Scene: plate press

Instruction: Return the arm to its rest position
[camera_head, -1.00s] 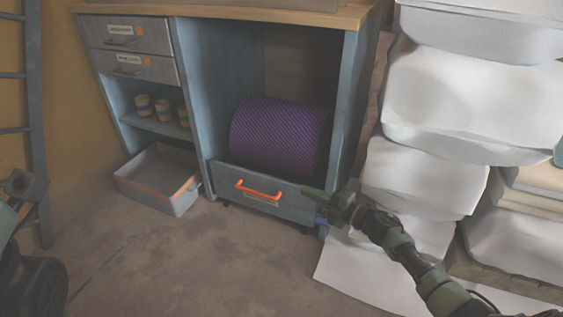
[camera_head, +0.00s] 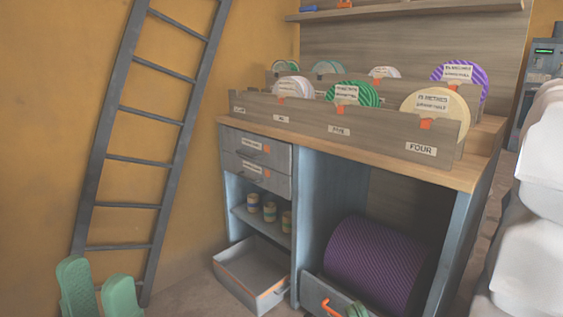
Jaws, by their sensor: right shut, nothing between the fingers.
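My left gripper (camera_head: 98,290) shows at the bottom left as two green fingers standing apart, with nothing between them. Its arm is out of the frame. My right gripper (camera_head: 354,309) shows only as a small green part at the bottom edge, close to the orange handle (camera_head: 331,308) of the lower drawer front (camera_head: 311,292). It is shut and empty. The rest of my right arm is below the frame.
A workbench (camera_head: 460,177) carries racks of labelled discs. A purple patterned roll (camera_head: 375,262) lies in its lower bay. A grey open drawer (camera_head: 240,285) sticks out at floor level. A ladder (camera_head: 134,159) leans on the left wall. White bundles (camera_head: 535,235) stand at right.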

